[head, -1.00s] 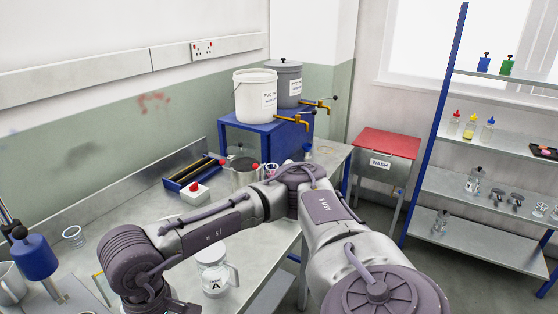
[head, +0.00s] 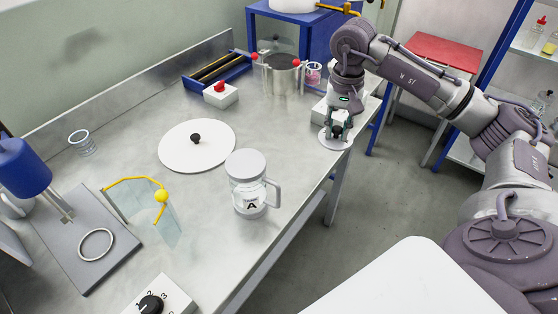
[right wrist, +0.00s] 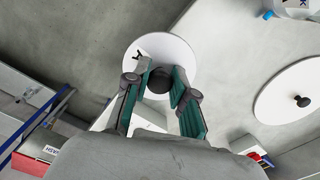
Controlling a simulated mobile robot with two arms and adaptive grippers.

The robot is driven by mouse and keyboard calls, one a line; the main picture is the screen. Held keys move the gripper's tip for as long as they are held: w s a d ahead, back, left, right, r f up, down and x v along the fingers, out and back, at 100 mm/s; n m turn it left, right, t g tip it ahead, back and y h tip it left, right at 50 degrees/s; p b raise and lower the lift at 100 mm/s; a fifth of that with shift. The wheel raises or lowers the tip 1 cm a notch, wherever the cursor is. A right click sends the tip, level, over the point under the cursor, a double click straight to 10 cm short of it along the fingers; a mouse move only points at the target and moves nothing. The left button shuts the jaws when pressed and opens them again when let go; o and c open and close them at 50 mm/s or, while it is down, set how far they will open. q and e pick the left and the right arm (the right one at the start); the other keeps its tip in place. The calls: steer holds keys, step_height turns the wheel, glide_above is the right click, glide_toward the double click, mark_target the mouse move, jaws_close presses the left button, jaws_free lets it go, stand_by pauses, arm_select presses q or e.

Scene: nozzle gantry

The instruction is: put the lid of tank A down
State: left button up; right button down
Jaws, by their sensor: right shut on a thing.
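My right gripper (head: 336,128) is shut on the black knob of a small white round lid (head: 323,139). In the right wrist view the gripper (right wrist: 158,82) has the knob between its fingers, and the lid (right wrist: 178,50) bears a dark mark that looks like an A. The lid appears level, near the table's right edge; whether it touches anything below is not clear. The clear jar marked A (head: 248,190), with a handle and a pale round top, stands on the table to the left, well apart from the gripper. My left gripper is not in view.
A large white disc with a black knob (head: 180,150) lies on the table (head: 130,135). A white box (head: 322,108) stands close beside the right gripper. A steel pot (head: 283,78), a white box with a red button (head: 221,96) and a curved clear shield (head: 150,215) stand around.

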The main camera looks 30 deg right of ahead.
steer(key=shift+w+d+f, duration=0.15)
steer(key=shift+w, duration=0.1)
steer(key=w+a+f+p, duration=0.2)
steer(key=w+a+f, duration=0.1)
steer(key=a, duration=0.1)
steer(key=p, duration=0.1)
glide_above(288, 165)
step_height(288, 165, down, 3)
steer(key=shift+d+f, duration=0.1)
steer(key=shift+d, duration=0.05)
steer(key=shift+f, duration=0.45)
step_height(288, 165, down, 3)
steer(key=shift+f+p, duration=0.1)
steer(key=shift+p, duration=0.6)
steer(key=shift+f, duration=0.25)
steer(key=c, duration=1)
jaws_free()
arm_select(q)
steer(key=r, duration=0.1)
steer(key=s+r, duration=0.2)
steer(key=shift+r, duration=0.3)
arm_select(e)
steer(key=shift+o, duration=0.2)
